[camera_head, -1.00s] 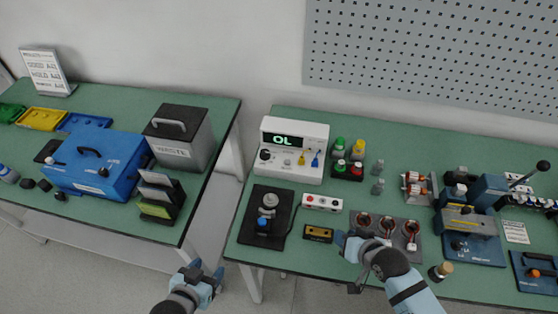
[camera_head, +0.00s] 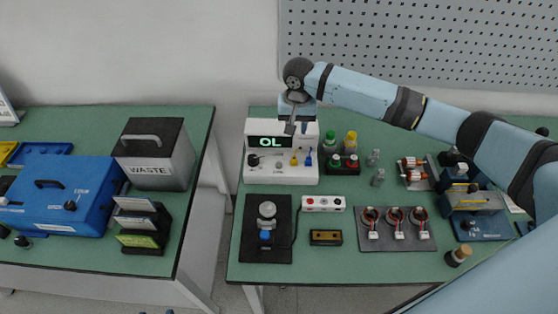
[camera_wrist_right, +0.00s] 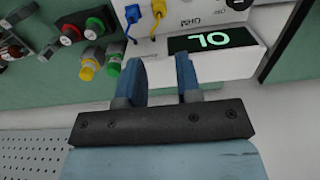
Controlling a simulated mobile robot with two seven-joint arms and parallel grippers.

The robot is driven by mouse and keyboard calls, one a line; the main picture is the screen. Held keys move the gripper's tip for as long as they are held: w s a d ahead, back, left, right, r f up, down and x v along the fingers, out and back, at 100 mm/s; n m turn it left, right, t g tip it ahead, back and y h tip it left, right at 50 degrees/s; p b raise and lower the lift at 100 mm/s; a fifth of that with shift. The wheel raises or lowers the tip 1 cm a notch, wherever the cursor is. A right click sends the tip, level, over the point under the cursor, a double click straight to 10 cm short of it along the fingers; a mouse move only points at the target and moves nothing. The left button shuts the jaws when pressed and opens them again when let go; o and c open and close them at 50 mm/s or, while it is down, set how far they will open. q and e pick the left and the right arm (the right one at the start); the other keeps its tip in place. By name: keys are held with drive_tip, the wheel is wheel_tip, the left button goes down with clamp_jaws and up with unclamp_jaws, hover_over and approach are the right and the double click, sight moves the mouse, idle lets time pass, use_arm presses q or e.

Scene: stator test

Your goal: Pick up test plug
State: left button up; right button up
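The meter (camera_head: 264,172), a white box reading OL, stands at the back of the right table. A yellow plug (camera_head: 294,160) and a blue plug (camera_head: 308,159) sit on its front face. My right gripper (camera_head: 291,125) is above and in front of the meter display, pointing down. In the right wrist view its two blue fingers (camera_wrist_right: 162,78) are apart with nothing between them. It touches neither plug. My left gripper cannot be made out.
A black fixture (camera_head: 266,230), a button box (camera_head: 323,203) and a grey mat with stators (camera_head: 396,245) lie in front. The waste bin (camera_head: 156,155) stands on the left table.

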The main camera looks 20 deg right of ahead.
hover_over(294, 157)
drive_tip(key=f, duration=0.7)
drive_tip(key=shift+d+f, duration=0.1)
drive_tip(key=shift+d, duration=0.1)
drive_tip(key=shift+a+f+p, duration=0.15)
drive_tip(key=shift+f+p, duration=0.45)
drive_tip(key=shift+f, duration=2.55)
drive_tip(key=shift+c, duration=0.2)
clamp_jaws()
